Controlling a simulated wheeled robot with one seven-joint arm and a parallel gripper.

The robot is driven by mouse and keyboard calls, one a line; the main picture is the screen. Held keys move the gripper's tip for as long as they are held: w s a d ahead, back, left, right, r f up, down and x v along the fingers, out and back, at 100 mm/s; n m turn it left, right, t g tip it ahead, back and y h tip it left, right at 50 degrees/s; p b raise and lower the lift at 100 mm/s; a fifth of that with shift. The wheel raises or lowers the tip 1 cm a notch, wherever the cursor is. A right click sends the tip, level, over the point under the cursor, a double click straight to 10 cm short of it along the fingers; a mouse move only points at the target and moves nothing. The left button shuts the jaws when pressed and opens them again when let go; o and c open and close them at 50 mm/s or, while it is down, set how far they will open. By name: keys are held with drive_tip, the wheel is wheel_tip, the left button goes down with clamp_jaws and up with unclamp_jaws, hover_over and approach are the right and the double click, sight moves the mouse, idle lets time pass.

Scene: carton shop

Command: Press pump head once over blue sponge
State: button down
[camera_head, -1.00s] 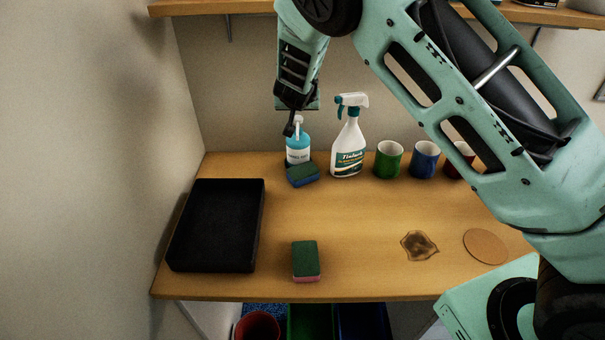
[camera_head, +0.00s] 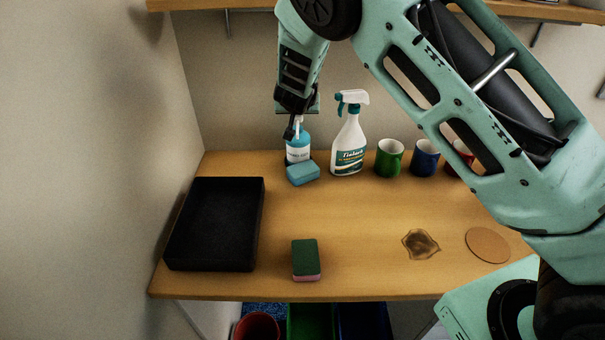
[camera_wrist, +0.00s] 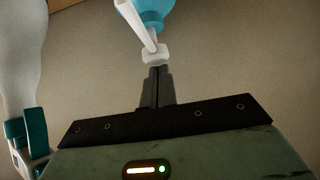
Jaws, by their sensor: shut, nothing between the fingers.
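The blue soap bottle (camera_head: 298,154) with a white pump head stands at the back of the table. The pump head (camera_wrist: 154,54) and its white nozzle (camera_wrist: 132,20) show in the wrist view. The blue sponge (camera_head: 303,174) lies right in front of the bottle; its top looks light blue. My gripper (camera_head: 290,135) is shut and empty, pointing down at the pump head. In the wrist view its fingertips (camera_wrist: 155,70) are at the pump head's top; I cannot tell whether they touch. My fingers partly hide the pump in the head view.
A white spray bottle (camera_head: 348,148) stands close to the right of the pump bottle. Green (camera_head: 389,160), blue (camera_head: 424,160) and red mugs stand further right. A black tray (camera_head: 214,225), a green-topped sponge (camera_head: 305,256), a brown stain (camera_head: 420,244) and a coaster (camera_head: 487,245) lie in front.

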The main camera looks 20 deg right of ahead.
drive_tip(key=shift+f, duration=0.65)
drive_tip(key=shift+s, duration=0.1)
drive_tip(key=shift+r, duration=0.15)
drive_tip(key=shift+r+p, duration=2.35)
drive_tip(key=shift+p, duration=0.2)
